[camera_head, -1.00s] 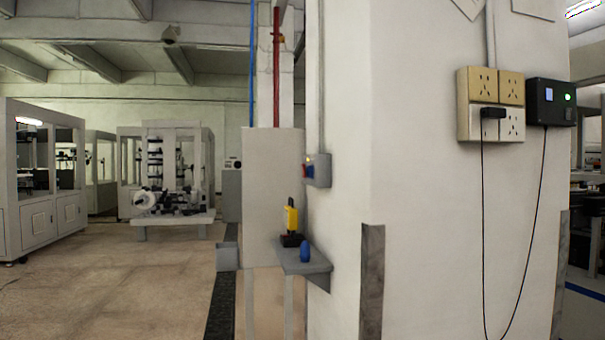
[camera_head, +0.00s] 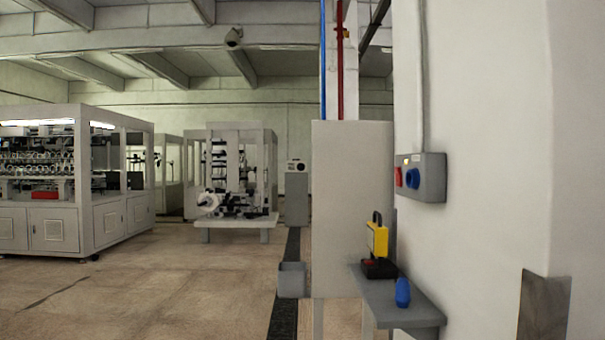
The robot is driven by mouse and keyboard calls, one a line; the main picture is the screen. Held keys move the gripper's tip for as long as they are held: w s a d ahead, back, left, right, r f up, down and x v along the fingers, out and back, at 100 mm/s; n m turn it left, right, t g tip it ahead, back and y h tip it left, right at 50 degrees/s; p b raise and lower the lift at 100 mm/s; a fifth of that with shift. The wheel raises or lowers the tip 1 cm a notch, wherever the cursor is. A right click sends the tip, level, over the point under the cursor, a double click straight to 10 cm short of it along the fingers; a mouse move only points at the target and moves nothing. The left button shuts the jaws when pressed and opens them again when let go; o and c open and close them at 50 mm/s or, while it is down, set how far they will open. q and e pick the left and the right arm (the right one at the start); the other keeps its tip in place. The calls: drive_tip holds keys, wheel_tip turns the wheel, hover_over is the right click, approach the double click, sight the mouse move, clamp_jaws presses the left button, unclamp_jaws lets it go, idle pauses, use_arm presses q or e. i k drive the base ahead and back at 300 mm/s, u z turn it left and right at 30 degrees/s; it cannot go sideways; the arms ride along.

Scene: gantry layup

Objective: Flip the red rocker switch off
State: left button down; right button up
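A grey switch box (camera_head: 432,178) is mounted on the side of the white pillar, right of the middle of the head view, with a conduit running up from it. I see its front at a steep angle. A small red part (camera_head: 398,176) shows at its left edge, with a round blue part (camera_head: 412,178) beside it. A small yellowish spot shows above them. I cannot tell whether the red part is the rocker switch, nor its position. Neither of my grippers is in view.
Below the box, a grey shelf (camera_head: 408,312) juts from the pillar (camera_head: 480,120), holding a yellow device (camera_head: 376,238) on a dark base and a blue object (camera_head: 403,292). Open floor (camera_head: 190,290) lies left.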

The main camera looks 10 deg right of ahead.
sight(398, 171)
drive_tip(key=z, duration=0.2)
drive_tip(key=i, duration=2.1)
drive_tip(key=z, duration=0.7)
